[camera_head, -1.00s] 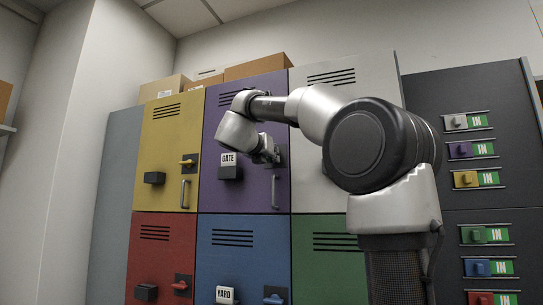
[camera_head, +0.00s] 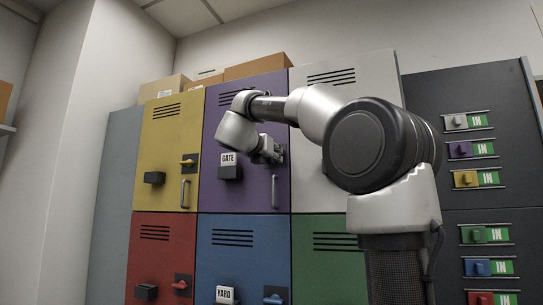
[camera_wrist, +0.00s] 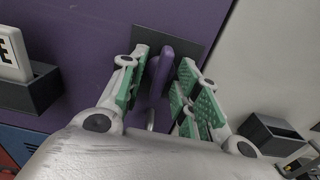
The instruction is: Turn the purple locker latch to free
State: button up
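The purple locker (camera_head: 218,115) is in the top row, between a yellow and a white locker. Its purple latch (camera_wrist: 160,72) sits on a dark plate (camera_wrist: 182,37) in the wrist view. My gripper (camera_wrist: 165,85) is at the latch, with one green-padded finger on each side of it. The fingers are apart. The left pad is very close to the latch, and a gap shows on the right; I cannot tell whether either touches. In the head view my gripper (camera_head: 277,152) hides the latch.
A GATE sign in a dark holder (camera_head: 230,172) is left of my gripper, and the locker's handle (camera_head: 275,191) is below it. The white locker (camera_head: 312,110) is to the right. A dark board (camera_head: 455,90) with coloured sliders reading IN stands further right.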

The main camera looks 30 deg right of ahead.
jog(key=v, duration=1.2)
dwell(0.3)
